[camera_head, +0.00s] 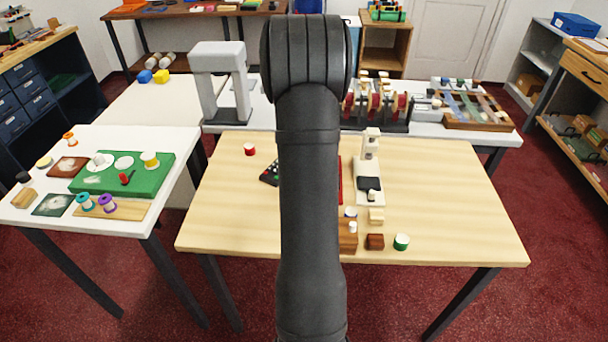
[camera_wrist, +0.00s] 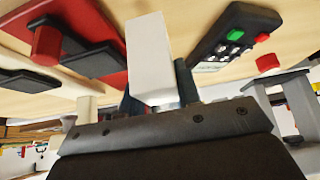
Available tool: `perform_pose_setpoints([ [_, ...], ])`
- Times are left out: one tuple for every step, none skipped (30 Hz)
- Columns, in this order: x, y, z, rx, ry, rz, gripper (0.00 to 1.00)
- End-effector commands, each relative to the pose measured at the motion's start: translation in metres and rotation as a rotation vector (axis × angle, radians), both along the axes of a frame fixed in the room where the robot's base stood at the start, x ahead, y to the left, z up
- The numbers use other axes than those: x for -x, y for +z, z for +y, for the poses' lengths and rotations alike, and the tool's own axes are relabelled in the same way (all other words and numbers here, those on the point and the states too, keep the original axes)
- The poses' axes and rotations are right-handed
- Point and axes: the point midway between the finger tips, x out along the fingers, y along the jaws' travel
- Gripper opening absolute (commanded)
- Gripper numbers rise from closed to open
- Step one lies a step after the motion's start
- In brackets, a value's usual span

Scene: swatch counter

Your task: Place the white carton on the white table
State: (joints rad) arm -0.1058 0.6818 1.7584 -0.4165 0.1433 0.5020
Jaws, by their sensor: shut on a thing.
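The white carton (camera_wrist: 148,55) is between the fingers of my gripper (camera_wrist: 158,92) in the wrist view, and the gripper is shut on it. The wooden table's top shows beyond the carton; I cannot tell whether the carton touches it. In the head view my arm hides both gripper and carton. A white table (camera_head: 176,143) stands at the left, with a green mat (camera_head: 158,181) on it. Its back right part is bare.
The wooden table (camera_head: 235,205) carries a black remote (camera_wrist: 222,42), a red cylinder (camera_head: 249,149) and a cream-coloured device (camera_head: 369,180). Orange, teal and purple spools and dark cards crowd the white table's front and left. A grey arch-shaped machine (camera_head: 207,85) stands behind.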

Motion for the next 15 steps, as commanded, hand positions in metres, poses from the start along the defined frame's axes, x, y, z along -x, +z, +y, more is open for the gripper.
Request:
perform_pose_setpoints([
  [-0.0001, -0.0047, -0.0002, 0.001, 0.000, 0.001, 0.07],
  [-0.0001, -0.0070, -0.0002, 0.000, 0.000, 0.001, 0.07],
  [-0.0003, -0.0095, -0.0002, 0.001, 0.001, -0.001, 0.07],
  [-0.0004, -0.0107, -0.0001, -0.001, 0.000, -0.001, 0.07],
  [-0.0004, -0.0117, 0.0000, -0.001, 0.001, -0.002, 0.07],
  [-0.0004, -0.0126, 0.0000, -0.001, 0.001, -0.002, 0.07],
  [-0.0004, -0.0130, -0.0001, -0.001, 0.000, -0.002, 0.07],
  [-0.0004, -0.0130, 0.0000, -0.001, 0.000, -0.002, 0.07],
  [-0.0004, -0.0130, -0.0001, -0.001, 0.000, -0.002, 0.07],
  [-0.0004, -0.0128, -0.0001, -0.001, 0.000, -0.002, 0.07],
  [-0.0003, -0.0129, -0.0001, -0.001, 0.000, -0.002, 0.07],
  [-0.0004, -0.0128, -0.0001, -0.001, 0.000, -0.002, 0.07],
  [-0.0003, -0.0129, -0.0001, -0.001, 0.000, -0.002, 0.07],
  [-0.0003, -0.0132, -0.0002, -0.001, 0.000, -0.002, 0.07],
  [-0.0002, -0.0146, -0.0002, -0.001, 0.000, -0.001, 0.07],
])
